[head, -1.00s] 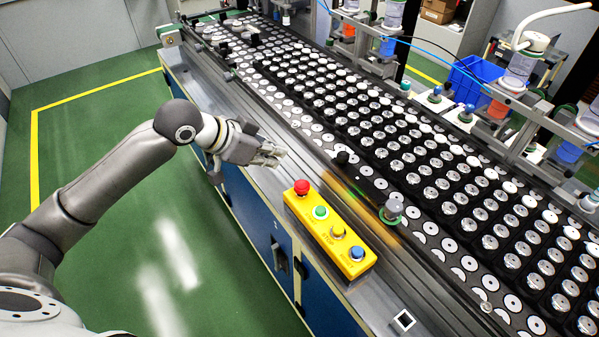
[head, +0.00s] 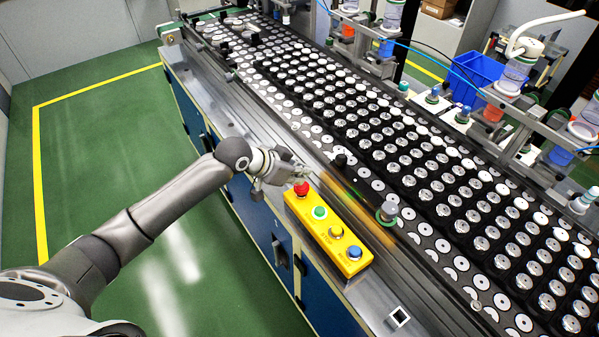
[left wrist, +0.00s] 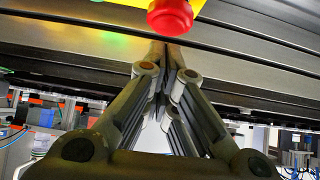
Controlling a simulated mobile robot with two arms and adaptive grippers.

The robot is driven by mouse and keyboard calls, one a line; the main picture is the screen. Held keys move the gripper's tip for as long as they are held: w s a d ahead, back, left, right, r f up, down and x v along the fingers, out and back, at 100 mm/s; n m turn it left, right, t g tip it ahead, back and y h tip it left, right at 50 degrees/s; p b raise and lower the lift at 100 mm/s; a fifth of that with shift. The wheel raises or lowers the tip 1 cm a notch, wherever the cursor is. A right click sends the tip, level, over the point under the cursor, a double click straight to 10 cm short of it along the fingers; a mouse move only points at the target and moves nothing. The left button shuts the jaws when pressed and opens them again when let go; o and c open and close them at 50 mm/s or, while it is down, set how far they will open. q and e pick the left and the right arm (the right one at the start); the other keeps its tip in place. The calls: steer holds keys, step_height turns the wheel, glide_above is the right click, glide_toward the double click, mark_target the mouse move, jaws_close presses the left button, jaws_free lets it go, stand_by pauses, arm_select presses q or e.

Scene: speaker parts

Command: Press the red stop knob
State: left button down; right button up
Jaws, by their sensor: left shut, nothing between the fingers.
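The red stop knob (head: 301,188) sits at the far left end of the yellow button box (head: 318,228) on the line's front ledge. It also shows at the top of the left wrist view (left wrist: 170,16). My left gripper (head: 300,172) is shut and empty, its fingertips close beside the knob on its far side in the head view. In the left wrist view the closed fingers (left wrist: 166,58) point toward the metal ledge, just below the knob in the picture. I cannot tell whether they touch it. My right gripper is not in view.
Green (head: 320,212), yellow (head: 336,231) and blue (head: 354,252) buttons follow on the same box. Behind it runs a conveyor with rows of black trays holding round speaker parts (head: 400,150). A small clear-topped post (head: 388,211) stands right of the box. The green floor in front is open.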

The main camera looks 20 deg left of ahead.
arm_select(q)
steer(key=shift+a+f, duration=0.1)
steer(key=shift+f, duration=0.6)
